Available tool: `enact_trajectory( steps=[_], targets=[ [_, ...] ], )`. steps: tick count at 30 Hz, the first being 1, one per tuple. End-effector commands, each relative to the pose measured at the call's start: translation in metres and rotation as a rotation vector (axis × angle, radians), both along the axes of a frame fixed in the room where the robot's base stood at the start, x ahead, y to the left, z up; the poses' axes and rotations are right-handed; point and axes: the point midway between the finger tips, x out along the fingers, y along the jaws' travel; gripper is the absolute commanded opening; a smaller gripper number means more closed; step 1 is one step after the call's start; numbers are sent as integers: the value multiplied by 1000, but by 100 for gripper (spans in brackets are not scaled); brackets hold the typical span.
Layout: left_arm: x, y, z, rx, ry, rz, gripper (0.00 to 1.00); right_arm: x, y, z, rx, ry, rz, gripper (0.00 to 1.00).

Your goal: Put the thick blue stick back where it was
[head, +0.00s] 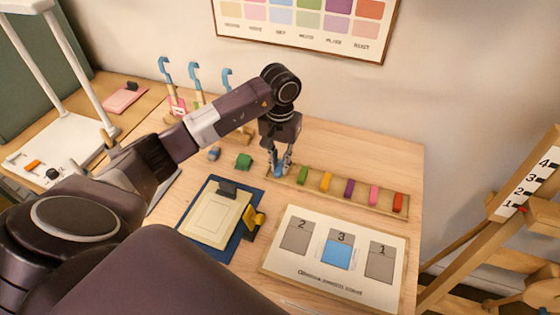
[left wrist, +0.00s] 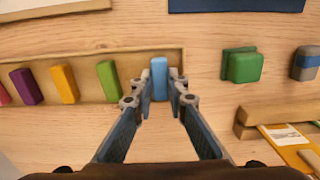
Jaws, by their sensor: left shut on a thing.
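The thick blue stick (left wrist: 159,78) is between the fingers of my left gripper (left wrist: 154,92), which is shut on it. In the left wrist view it stands at the right end of the wooden tray (left wrist: 118,60), in line with the other sticks; whether it touches the tray floor I cannot tell. In the head view my left gripper (head: 281,170) points down at the tray's left end (head: 330,201), and the blue stick (head: 277,158) shows partly behind the fingers. My right gripper is not in view.
The tray also holds green (head: 303,176), yellow (head: 326,182), purple, pink and red sticks. A green block (head: 244,161) and a grey-blue block (head: 214,154) lie left of it. A numbered board (head: 335,285) and a blue mat (head: 186,231) lie in front.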

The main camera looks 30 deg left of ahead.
Motion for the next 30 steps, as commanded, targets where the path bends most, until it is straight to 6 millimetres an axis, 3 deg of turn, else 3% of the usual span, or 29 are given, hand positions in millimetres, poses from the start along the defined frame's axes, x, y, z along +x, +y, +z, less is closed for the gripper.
enact_trajectory(
  steps=[9, 10, 11, 21, 23, 26, 30],
  targets=[
    [1, 1, -4, 2, -3, 1, 0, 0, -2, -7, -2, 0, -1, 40],
    [1, 1, -2, 1, -3, 1, 17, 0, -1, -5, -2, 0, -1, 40],
    [1, 0, -2, 0, -2, 1, 20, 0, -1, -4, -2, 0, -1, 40],
    [1, 0, 0, 0, -1, 1, 21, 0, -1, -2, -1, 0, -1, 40],
    [0, 0, 3, -1, 0, 1, 21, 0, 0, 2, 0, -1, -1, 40],
    [2, 1, 14, 1, -7, 2, 21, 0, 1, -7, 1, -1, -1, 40],
    [3, 1, 43, 1, -9, 1, 21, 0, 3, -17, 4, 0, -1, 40]
  ],
)
